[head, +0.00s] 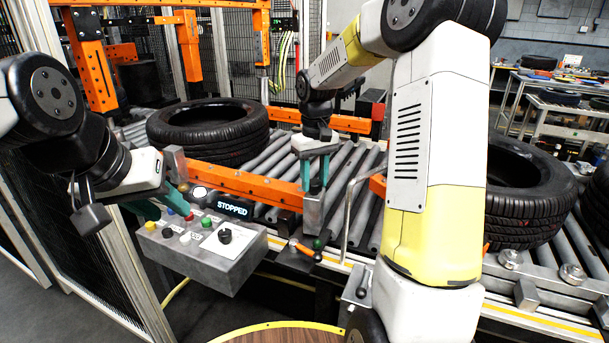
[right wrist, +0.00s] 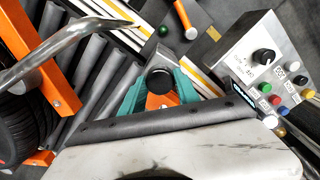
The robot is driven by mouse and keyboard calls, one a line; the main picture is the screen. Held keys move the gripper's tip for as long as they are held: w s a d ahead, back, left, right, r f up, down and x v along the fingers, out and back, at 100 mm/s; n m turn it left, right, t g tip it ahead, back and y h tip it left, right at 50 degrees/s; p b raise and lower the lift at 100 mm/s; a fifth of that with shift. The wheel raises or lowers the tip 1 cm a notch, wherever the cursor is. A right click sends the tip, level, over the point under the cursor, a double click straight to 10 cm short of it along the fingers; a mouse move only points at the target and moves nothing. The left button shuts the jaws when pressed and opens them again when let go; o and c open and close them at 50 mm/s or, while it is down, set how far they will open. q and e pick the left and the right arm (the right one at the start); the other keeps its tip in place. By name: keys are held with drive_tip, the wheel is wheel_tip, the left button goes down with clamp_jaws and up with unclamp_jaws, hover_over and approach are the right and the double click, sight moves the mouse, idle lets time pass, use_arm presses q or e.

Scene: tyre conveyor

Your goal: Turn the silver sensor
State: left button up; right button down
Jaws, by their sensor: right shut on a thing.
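The silver sensor (head: 313,212) is a metal block at the end of the orange rail beside the roller conveyor. My right gripper (head: 315,184) reaches down from above with its teal fingers on either side of the sensor's top, shut on it. In the right wrist view, the teal fingers of my right gripper (right wrist: 160,92) flank the sensor's silver housing with a dark round face (right wrist: 160,80). My left gripper (head: 174,209) is over the upper left of the grey control box, its teal fingers apart, with nothing visible between them.
The control box (head: 205,262) has coloured buttons and a black knob; a display (head: 232,210) behind it reads STOPPED. One tyre (head: 208,128) lies on the rollers behind the rail, another (head: 525,200) at right. A curved metal bar (head: 352,200) stands just right of the sensor.

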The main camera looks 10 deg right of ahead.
drive_tip(key=c, duration=0.9)
unclamp_jaws()
drive_tip(key=shift+r, duration=0.15)
wheel_tip(320, 180, up, 8)
drive_tip(key=shift+f, duration=0.2)
